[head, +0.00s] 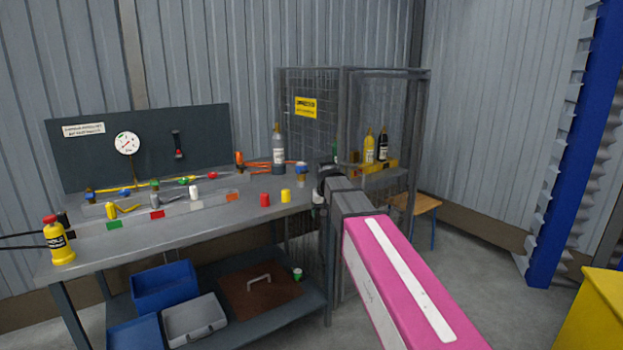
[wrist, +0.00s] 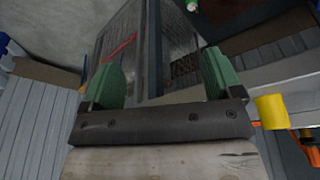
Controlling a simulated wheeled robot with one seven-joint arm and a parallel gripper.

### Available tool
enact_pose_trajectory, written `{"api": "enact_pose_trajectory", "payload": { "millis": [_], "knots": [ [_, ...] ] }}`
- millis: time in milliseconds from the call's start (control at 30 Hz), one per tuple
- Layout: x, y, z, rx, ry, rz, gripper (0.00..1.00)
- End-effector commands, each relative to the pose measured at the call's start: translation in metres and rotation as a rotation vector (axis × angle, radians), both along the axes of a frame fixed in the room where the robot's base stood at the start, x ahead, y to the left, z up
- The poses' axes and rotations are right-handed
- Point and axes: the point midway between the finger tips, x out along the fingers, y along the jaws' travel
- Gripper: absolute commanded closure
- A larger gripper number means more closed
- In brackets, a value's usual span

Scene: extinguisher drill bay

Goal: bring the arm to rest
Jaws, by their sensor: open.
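My gripper (wrist: 160,78) is open in the wrist view, with a green pad on each side and nothing held between them. Bars and mesh show behind the gap. In the head view my pink and grey arm reaches from the lower right toward the right end of the workbench (head: 230,225). The dark end of the arm (head: 328,180) sits in front of the wire cage (head: 310,130); its fingers are not clear there. I cannot tell whether it touches anything.
Red (head: 265,199) and yellow (head: 286,196) caps stand on the bench close to my arm. A grey bottle (head: 278,150) stands behind them. Bottles (head: 369,147) stand in the open cage. Floor right of my arm looks clear before a yellow box (head: 595,318).

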Motion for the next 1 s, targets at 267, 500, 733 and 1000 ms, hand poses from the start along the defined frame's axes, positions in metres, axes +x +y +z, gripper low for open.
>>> {"api": "enact_pose_trajectory", "payload": {
  "millis": [267,500,733,1000],
  "knots": [
    [-0.079,-0.061,-0.104,-0.005,0.095,-0.020,0.15],
    [-0.154,-0.103,-0.175,0.001,0.176,-0.036,0.15],
    [-0.214,-0.129,-0.218,0.009,0.233,-0.049,0.15],
    [-0.233,-0.137,-0.232,0.013,0.251,-0.053,0.15]
  ]
}}
